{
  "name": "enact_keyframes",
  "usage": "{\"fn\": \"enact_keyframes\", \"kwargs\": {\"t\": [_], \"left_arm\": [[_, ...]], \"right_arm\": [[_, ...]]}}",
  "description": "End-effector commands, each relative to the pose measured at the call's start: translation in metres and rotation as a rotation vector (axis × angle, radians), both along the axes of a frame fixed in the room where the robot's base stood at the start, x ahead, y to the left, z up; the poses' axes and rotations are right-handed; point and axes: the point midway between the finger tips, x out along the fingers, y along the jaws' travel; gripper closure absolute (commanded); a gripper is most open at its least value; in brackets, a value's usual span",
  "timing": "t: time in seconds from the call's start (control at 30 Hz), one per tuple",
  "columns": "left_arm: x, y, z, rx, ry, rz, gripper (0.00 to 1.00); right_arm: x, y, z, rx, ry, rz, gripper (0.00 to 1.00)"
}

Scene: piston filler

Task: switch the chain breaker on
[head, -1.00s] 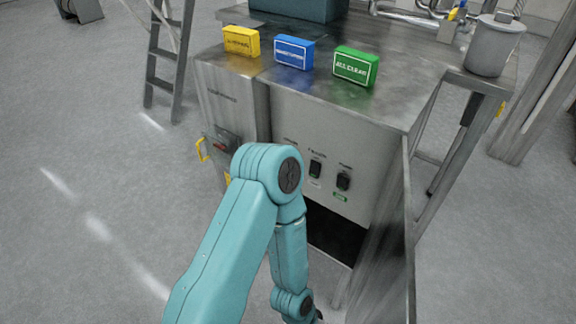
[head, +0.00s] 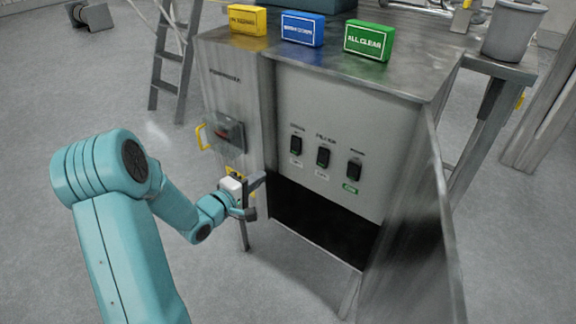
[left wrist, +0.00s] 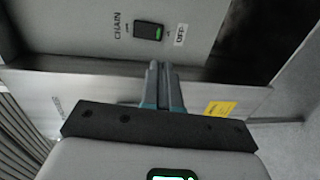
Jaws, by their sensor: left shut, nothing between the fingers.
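The chain breaker (head: 296,145) is the leftmost of three dark rocker switches on the grey panel in the head view. In the left wrist view, the chain breaker (left wrist: 148,31) sits beside the word CHAIN, with a green mark on its face and a white OFF tag (left wrist: 181,34). My left gripper (head: 260,180) is below and left of the breaker in the head view, in front of the cabinet's left part. In the left wrist view its fingers (left wrist: 160,80) are together and empty, apart from the breaker. My right gripper is not in view.
Two more breakers (head: 323,157) (head: 354,170) stand to the right; the far one has a green tag. A red-handled switch (head: 226,132) and yellow handle (head: 202,137) are at left. An open door (head: 424,215) stands at right. Yellow, blue and green blocks sit on top.

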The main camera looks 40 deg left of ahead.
Motion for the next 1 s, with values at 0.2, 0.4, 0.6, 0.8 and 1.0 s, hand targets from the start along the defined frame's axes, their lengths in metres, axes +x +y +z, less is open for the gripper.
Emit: {"fn": "enact_keyframes", "kwargs": {"t": [0.2,0.4,0.6,0.8,1.0], "left_arm": [[-0.001,0.001,0.003,-0.009,-0.009,0.000,1.00],[0.004,0.001,0.002,-0.008,-0.008,-0.002,1.00],[0.035,0.004,-0.003,-0.009,-0.007,-0.003,1.00],[0.079,0.008,-0.008,-0.009,-0.008,-0.003,1.00],[0.115,0.013,-0.012,-0.008,-0.008,-0.001,1.00]], "right_arm": [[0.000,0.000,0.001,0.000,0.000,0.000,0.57],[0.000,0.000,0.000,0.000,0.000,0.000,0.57],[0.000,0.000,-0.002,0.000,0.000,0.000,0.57],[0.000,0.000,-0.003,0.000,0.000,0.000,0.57],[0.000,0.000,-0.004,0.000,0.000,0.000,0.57]]}}
